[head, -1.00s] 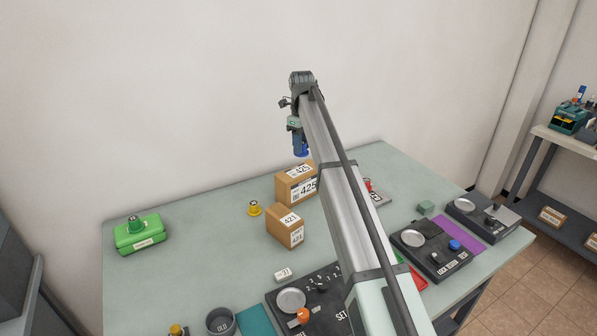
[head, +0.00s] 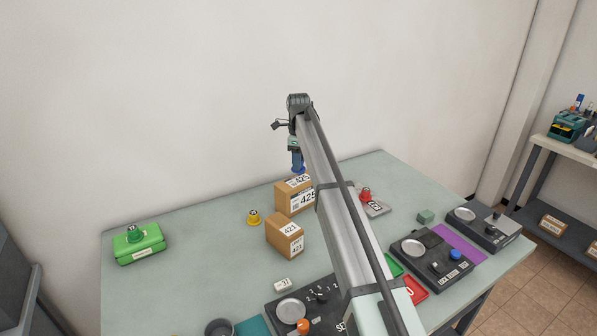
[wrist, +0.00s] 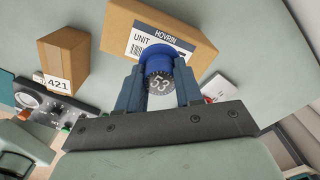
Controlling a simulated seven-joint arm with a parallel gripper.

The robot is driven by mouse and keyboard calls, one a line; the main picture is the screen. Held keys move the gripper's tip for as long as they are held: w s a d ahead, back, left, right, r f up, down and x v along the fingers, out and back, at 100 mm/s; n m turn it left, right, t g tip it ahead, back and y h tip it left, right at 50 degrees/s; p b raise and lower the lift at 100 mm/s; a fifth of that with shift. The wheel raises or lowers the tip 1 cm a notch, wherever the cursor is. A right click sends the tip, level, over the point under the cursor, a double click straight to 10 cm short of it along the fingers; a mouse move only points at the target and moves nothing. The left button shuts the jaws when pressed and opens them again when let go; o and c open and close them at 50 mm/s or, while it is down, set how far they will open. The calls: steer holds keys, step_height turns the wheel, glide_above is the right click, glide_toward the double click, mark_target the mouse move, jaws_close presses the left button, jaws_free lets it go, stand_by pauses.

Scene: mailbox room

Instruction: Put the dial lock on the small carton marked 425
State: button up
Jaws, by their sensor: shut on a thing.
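My gripper (head: 297,162) is shut on a blue dial lock (wrist: 157,55) with a dark, toothed face that reads 53 in the wrist view. In the head view the blue lock (head: 298,170) is at the lower end of my gripper, at the top of the small carton marked 425 (head: 284,200). I cannot tell whether lock and carton touch. In the wrist view the brown carton (wrist: 120,25) is beside and behind the lock, with a HOVRIN UNIT label. My arm hides the carton's right edge in the head view.
A carton marked 421 (head: 279,236) stands in front of the 425 carton. A yellow lock (head: 253,218) is to the left, a green box (head: 140,247) far left. A red lock (head: 366,194) and black dial stations (head: 432,256) are to the right. The left table is mostly clear.

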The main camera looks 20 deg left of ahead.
steer(key=shift+f, duration=1.95)
steer(key=shift+f, duration=0.1)
steer(key=o, duration=1.1)
step_height(320, 180, up, 12)
steer(key=shift+r, duration=0.1)
